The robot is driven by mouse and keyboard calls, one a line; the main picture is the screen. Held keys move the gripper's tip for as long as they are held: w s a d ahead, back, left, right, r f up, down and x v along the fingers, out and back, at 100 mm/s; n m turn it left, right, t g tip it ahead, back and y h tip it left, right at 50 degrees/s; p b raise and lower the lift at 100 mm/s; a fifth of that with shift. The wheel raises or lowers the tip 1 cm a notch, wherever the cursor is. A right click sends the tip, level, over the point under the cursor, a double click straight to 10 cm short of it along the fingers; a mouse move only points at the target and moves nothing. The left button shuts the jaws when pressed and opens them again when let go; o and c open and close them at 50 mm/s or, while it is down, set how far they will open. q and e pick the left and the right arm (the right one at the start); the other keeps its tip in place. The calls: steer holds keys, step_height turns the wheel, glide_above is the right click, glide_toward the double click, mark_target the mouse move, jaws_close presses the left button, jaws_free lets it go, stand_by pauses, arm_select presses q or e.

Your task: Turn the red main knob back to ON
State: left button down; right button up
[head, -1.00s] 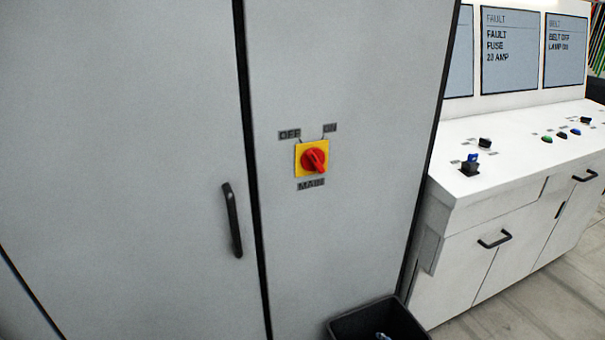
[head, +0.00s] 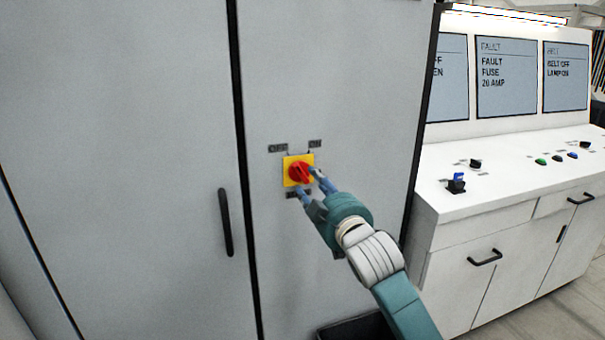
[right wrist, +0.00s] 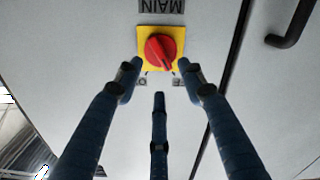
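The red main knob (head: 299,172) sits on a yellow plate (head: 288,162) on the grey cabinet door. OFF is lettered at its upper left and ON at its upper right. The knob's grip slants from upper left to lower right, its upper end toward the OFF side. My right gripper (head: 311,183) is at the knob's lower right, fingers spread. In the right wrist view the knob (right wrist: 161,51) lies just beyond the open fingertips, with two fingers at its sides and one below. Contact cannot be told. My left gripper is not in view.
A black door handle (head: 225,222) is left of the knob. A white console (head: 510,190) with buttons, switches and screens stands at the right; one screen (head: 506,78) reads FAULT FUSE 20 AMP. A dark bin (head: 355,329) stands at the cabinet's foot.

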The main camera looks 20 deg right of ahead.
mark_target(303, 172)
steer(key=w+p, duration=0.1)
steer(key=w, duration=0.4)
steer(key=shift+w+r, duration=0.15)
steer(key=shift+w+a, duration=0.1)
steer(key=shift+w, duration=0.5)
jaws_close()
